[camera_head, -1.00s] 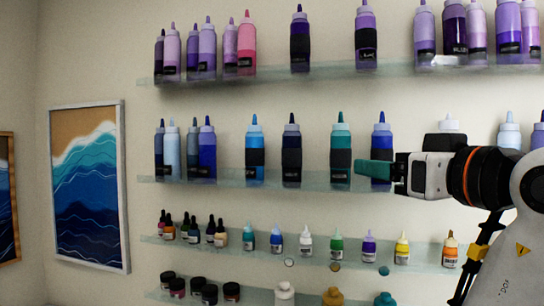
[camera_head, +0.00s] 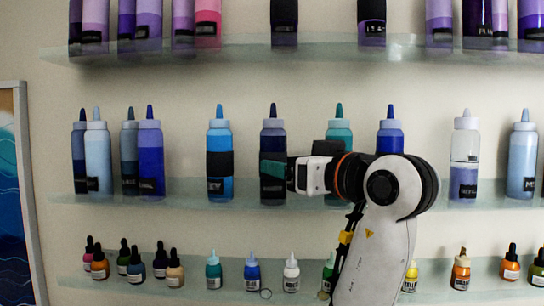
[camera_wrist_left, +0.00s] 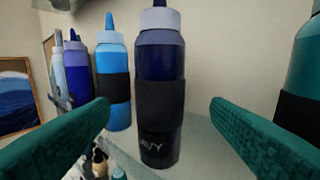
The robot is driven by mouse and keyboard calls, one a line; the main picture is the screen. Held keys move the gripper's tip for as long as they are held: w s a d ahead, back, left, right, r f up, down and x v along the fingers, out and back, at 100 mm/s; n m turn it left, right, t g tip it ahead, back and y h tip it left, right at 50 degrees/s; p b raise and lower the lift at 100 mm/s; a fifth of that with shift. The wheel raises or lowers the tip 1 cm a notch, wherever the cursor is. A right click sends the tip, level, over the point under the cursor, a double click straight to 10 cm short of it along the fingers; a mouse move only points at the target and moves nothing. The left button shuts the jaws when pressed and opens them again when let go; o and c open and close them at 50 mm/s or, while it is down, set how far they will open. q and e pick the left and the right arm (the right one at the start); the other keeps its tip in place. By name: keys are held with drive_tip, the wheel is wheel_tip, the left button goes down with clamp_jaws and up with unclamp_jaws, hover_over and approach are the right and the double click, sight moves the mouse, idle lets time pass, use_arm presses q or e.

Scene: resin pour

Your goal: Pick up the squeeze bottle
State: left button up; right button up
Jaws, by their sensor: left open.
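A dark navy squeeze bottle (camera_head: 273,140) with a grey-blue cap and black band stands upright on the middle glass shelf. In the left wrist view the navy bottle (camera_wrist_left: 158,60) stands between and slightly beyond the teal fingers, with a visible gap on each side. My left gripper (camera_wrist_left: 160,108) is open and empty. In the head view the left gripper (camera_head: 276,172) is level with the bottle's lower body, and a teal finger covers part of it. My right gripper is not in view.
A light-blue bottle (camera_head: 220,155) stands close left of the navy one, and a teal bottle (camera_head: 339,130) to its right, partly hidden by my arm. The middle shelf (camera_head: 345,190) holds more bottles. Small bottles stand on the shelf below, purple ones above.

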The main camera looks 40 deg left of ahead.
sight(281, 161)
use_arm(q)
drive_tip(key=shift+x, duration=0.75)
drive_tip(key=p+x, duration=0.3)
drive_tip(key=x, duration=0.1)
drive_tip(key=shift+r+p, duration=0.2)
drive_tip(key=shift+p, duration=0.15)
drive_tip(key=shift+a+f, duration=0.15)
drive_tip(key=shift+a, duration=0.35)
drive_tip(key=shift+w+d, duration=0.1)
drive_tip(key=shift+d, duration=0.05)
drive_tip(key=shift+c, duration=0.2)
drive_tip(key=shift+d, duration=0.1)
drive_tip(key=shift+c, duration=1.4)
drive_tip(key=c, duration=0.9)
